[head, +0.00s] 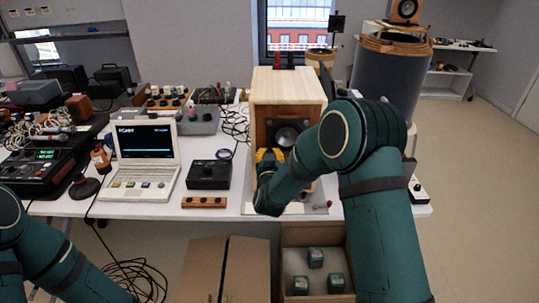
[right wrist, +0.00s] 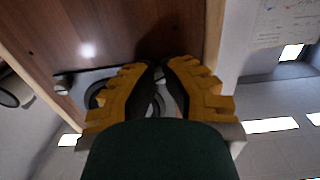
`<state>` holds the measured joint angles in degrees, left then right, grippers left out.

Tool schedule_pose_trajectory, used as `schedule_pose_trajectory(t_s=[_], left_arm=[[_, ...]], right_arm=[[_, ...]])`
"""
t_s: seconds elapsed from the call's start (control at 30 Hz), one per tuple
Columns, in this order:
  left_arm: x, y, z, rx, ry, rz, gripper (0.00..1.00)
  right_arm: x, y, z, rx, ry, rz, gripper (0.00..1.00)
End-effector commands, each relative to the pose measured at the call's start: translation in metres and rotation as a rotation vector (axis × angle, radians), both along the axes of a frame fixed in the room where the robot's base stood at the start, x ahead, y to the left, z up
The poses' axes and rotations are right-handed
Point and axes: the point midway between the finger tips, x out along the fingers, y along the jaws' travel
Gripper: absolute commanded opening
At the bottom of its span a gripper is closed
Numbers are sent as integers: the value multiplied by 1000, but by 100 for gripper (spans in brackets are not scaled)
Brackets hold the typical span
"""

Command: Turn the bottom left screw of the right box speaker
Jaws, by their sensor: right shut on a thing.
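The box speaker (head: 287,88) stands on the white table, with pale wood on top and a brown front holding a dark round driver (head: 287,135). My right gripper (head: 268,158) has yellow fingers and is against the speaker's front, at the driver's lower left. In the right wrist view, the fingertips (right wrist: 161,72) are close together at the grey driver plate (right wrist: 95,80), shut on a small screw mostly hidden between them. Another screw (right wrist: 62,85) shows at another corner of the plate. My left arm is at the lower left of the head view; its gripper is out of the frame.
A laptop-like device (head: 146,155) and a black box (head: 210,174) stand left of the speaker. A wooden strip (head: 204,202) lies near the table's front edge. Below are a closed carton (head: 215,270) and an open carton with green cubes (head: 316,258).

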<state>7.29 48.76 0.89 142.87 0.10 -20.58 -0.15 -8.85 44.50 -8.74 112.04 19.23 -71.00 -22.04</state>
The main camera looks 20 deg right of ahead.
Motion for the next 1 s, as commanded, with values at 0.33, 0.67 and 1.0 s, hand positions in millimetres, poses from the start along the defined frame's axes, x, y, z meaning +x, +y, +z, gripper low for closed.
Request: schedule_pose_trajectory(t_s=[0.33, 0.67, 1.0], left_arm=[[0, 0, 0, 0, 0, 0, 43], [0, 0, 0, 0, 0, 0, 43], [0, 0, 0, 0, 0, 0, 43]], right_arm=[[0, 0, -1, 255, -71, -1, 0], [0, 0, -1, 384, -109, 0, 0], [0, 0, -1, 409, -116, 0, 0]])
